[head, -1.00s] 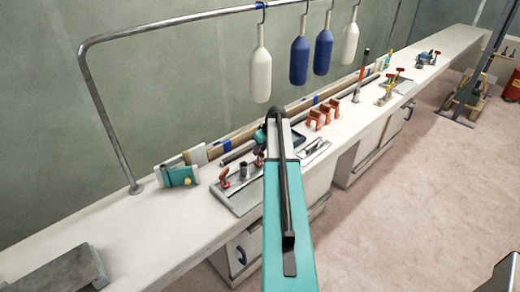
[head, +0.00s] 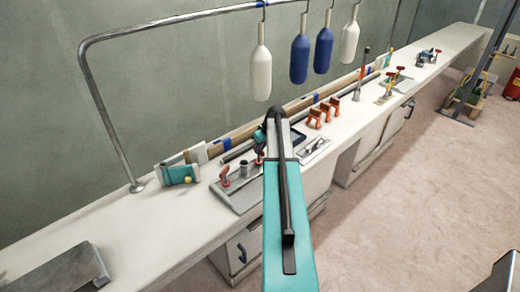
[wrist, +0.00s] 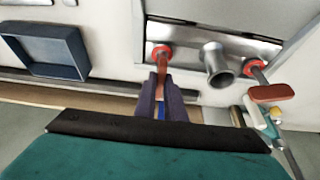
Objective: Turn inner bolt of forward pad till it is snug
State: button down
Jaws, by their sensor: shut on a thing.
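A grey metal plate (wrist: 225,35) on the bench carries two red-collared bolts with orange handles and a metal post (wrist: 217,62) between them. My gripper (wrist: 161,84) is shut on the orange handle of the bolt (wrist: 162,55) on the left in the wrist view. The other bolt (wrist: 257,69) has its handle turned outward and is free. In the head view the plate (head: 240,198) lies left of my arm, with the free bolt (head: 224,176) showing and the held bolt (head: 259,158) close to my arm. My fingertips are mostly hidden there. I cannot tell how tight the bolt sits.
A blue tray (wrist: 45,50) lies close beside the held bolt. Orange clamps (head: 323,112) stand farther along the bench. White and blue bottle-shaped fenders (head: 301,58) hang from a metal rail (head: 98,100) above. The bench's left end (head: 90,222) is mostly clear.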

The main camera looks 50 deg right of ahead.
jog(key=shift+f+m+b, duration=0.1)
jog(key=shift+m+b, duration=0.2)
jog(key=shift+m, duration=0.1)
jog(key=shift+a+m+h+b, duration=0.15)
jog(key=shift+m+h+b, duration=0.25)
jog(key=shift+m+b, duration=0.25)
jog(key=m+h+b, duration=0.1)
jog(key=m, duration=0.2)
jog(key=shift+w+m+g, duration=0.1)
jog(key=shift+m+g, duration=0.15)
jog(key=shift+g, duration=0.15)
jog(key=m+b, duration=0.1)
jog(key=m+g+h, duration=0.1)
jog(key=m, duration=0.1)
jog(key=m+b, duration=0.1)
jog(key=m, duration=0.1)
jog(key=shift+w+h+b, duration=0.25)
jog(key=shift+h+b, duration=0.05)
jog(key=shift+h, duration=0.1)
jog(key=m+g+b, duration=0.1)
jog(key=m, duration=0.1)
jog(key=m+g+b, duration=0.1)
jog(key=m, duration=0.2)
jog(key=shift+w+a+m+h, duration=0.1)
jog(key=shift+w+m+h, duration=0.1)
jog(key=shift+m+h, duration=0.1)
jog(key=shift+r+m+g+b, duration=0.25)
jog(key=shift+m+g+b, duration=0.5)
jog(key=shift+m, duration=0.85)
